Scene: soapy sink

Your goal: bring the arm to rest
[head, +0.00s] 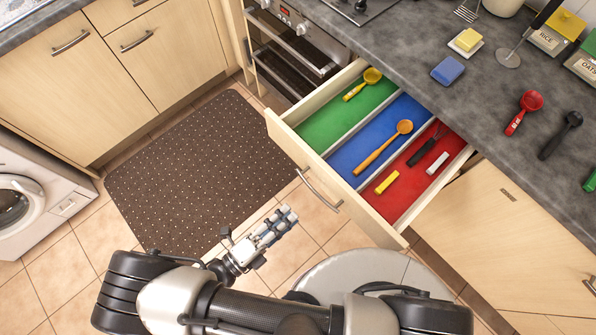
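My gripper (286,214) is at the lower middle of the head view, over the tiled floor in front of the open drawer. It is apart from the drawer and the mat, and I see nothing held in it. Its fingers are small and seen close together, so I cannot tell whether they are open or shut. My arm lies low across the bottom of the view, bent back toward my body.
An open drawer (334,193) juts out at right, with green, blue and red compartments holding spoons and other utensils. The worktop (480,100) carries a blue sponge (447,70), a red scoop (524,112) and jars. A brown mat (200,170) covers open floor at left.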

